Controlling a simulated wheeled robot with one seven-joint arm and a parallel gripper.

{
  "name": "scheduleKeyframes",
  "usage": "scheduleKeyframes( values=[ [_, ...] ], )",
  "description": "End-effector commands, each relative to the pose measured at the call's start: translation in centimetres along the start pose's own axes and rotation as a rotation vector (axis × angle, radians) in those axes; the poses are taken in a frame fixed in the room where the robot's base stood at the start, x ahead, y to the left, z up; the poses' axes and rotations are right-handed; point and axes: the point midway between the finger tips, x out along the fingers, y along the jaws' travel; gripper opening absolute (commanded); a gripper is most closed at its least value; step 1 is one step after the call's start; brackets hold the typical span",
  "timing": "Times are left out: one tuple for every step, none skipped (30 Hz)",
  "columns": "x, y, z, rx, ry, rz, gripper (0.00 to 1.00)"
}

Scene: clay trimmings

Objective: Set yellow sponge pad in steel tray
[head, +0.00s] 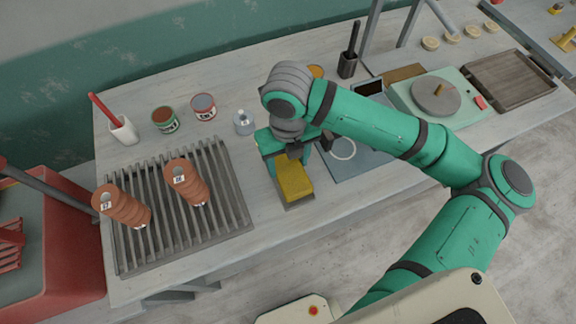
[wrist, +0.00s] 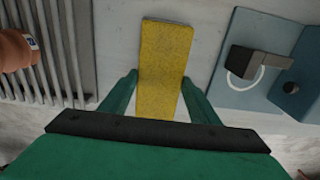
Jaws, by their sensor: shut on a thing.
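The yellow sponge pad (head: 294,180) is a long flat block over the bench, between the slatted rack and the blue-grey mat. It also shows in the wrist view (wrist: 165,60), pointing away between the green fingers. My gripper (head: 287,156) is shut on it; both fingers flank its sides in the wrist view (wrist: 163,88). A grey patch shows under its near end; I cannot tell whether the pad touches the bench. A shallow tray (head: 535,103) with a dark rim and brownish floor sits at the far right, empty, apart from the gripper. I cannot tell whether it is steel.
The slatted rack (head: 222,160) with two terracotta stacks (head: 186,183) stands left. The blue-grey mat (head: 352,168) lies right of the gripper. Cans (head: 165,120), a bottle (head: 243,123) and a mint-green wheel unit (head: 470,88) stand behind. Bare bench lies along the front.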

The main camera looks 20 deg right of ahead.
Motion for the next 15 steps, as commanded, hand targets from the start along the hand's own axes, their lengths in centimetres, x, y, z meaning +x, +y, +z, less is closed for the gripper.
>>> scheduleKeyframes(
  values=[
    [0.7, 0.0, -0.1, 0.001, 0.004, 0.002, 0.29],
    [1.1, 0.0, -0.1, 0.001, 0.003, 0.002, 0.29],
    [1.7, 0.0, -0.1, 0.002, 0.003, 0.002, 0.29],
    [2.1, 0.0, -0.1, 0.002, 0.004, 0.002, 0.29],
    [2.4, 0.0, -0.1, 0.003, 0.002, 0.002, 0.29],
    [2.7, 0.0, -0.1, 0.003, 0.001, 0.001, 0.29],
    [2.8, 0.0, -0.1, 0.002, 0.002, 0.001, 0.29],
    [2.9, 0.0, -0.1, 0.002, 0.002, 0.0, 0.29],
    [2.9, 0.0, -0.1, 0.002, 0.001, 0.0, 0.29],
    [2.9, 0.0, -0.1, 0.002, 0.001, 0.0, 0.29],
    [2.8, 0.0, 0.0, 0.001, 0.001, 0.0, 0.29],
    [2.8, 0.0, -0.1, 0.001, 0.001, 0.0, 0.29],
    [2.8, 0.0, 0.0, 0.001, 0.001, 0.0, 0.29],
    [2.9, 0.0, -0.1, 0.001, 0.001, 0.0, 0.29],
    [2.9, 0.0, -0.1, 0.001, 0.001, 0.0, 0.29]
  ],
)
